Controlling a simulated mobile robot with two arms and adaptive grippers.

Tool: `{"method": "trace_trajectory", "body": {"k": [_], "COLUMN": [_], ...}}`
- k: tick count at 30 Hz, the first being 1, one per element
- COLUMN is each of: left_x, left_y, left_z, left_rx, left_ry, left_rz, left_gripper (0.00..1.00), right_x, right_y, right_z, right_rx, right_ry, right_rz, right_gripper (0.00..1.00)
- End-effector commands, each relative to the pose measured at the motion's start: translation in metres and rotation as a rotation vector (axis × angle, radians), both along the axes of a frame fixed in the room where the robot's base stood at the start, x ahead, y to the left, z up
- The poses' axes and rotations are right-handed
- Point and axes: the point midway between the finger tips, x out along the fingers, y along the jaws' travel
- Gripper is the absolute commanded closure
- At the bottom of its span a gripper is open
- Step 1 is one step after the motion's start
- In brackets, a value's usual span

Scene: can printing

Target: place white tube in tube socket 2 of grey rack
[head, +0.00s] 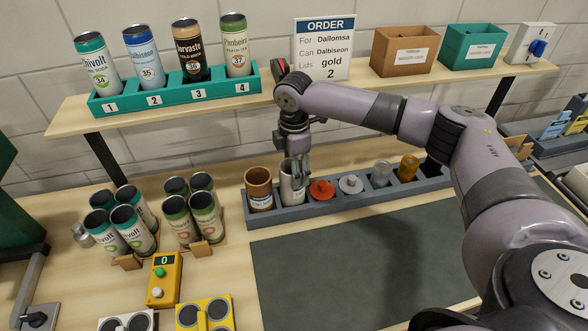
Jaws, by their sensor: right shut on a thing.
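The grey rack (333,208) runs along the work surface below the shelf. A brown tube (258,192) stands upright in its leftmost socket. The white tube (288,196) is upright at the second place from the left, between the brown tube and a red knobbed piece (322,191). My right gripper (299,171) comes down from above and is shut on the white tube near its rim. The fingers cover part of the tube's right side. I cannot tell whether the tube's bottom rests fully in the socket. My left gripper is out of view.
Farther right the rack holds a white knobbed piece (351,185), a clear piece (381,173) and an amber piece (408,168). Cans stand left on the counter and in a green holder (178,92) on the shelf. A dark mat (340,265) in front is clear.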

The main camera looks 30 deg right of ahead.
Motion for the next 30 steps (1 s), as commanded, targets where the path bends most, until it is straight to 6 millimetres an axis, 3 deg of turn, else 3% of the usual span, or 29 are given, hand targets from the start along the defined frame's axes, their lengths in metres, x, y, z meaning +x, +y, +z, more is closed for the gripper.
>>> {"method": "trace_trajectory", "body": {"k": [4, 14, 15, 23, 30], "left_x": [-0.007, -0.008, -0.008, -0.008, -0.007], "left_y": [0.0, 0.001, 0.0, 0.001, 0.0], "left_z": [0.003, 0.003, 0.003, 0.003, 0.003], "left_rx": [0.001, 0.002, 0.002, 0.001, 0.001], "left_ry": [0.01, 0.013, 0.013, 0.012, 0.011], "left_rz": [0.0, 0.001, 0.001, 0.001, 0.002], "left_gripper": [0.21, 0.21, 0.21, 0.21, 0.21], "right_x": [0.0, 0.0, 0.0, 0.0, 0.0], "right_y": [0.0, 0.0, 0.0, 0.0, 0.0], "right_z": [-0.012, -0.015, -0.015, -0.014, -0.014], "right_rx": [0.0, 0.0, 0.0, 0.0, 0.0], "right_ry": [-0.001, -0.002, -0.002, -0.002, -0.002], "right_rz": [0.001, 0.001, 0.001, 0.001, 0.0], "right_gripper": [0.85, 0.85, 0.43, 0.26, 0.26]}}
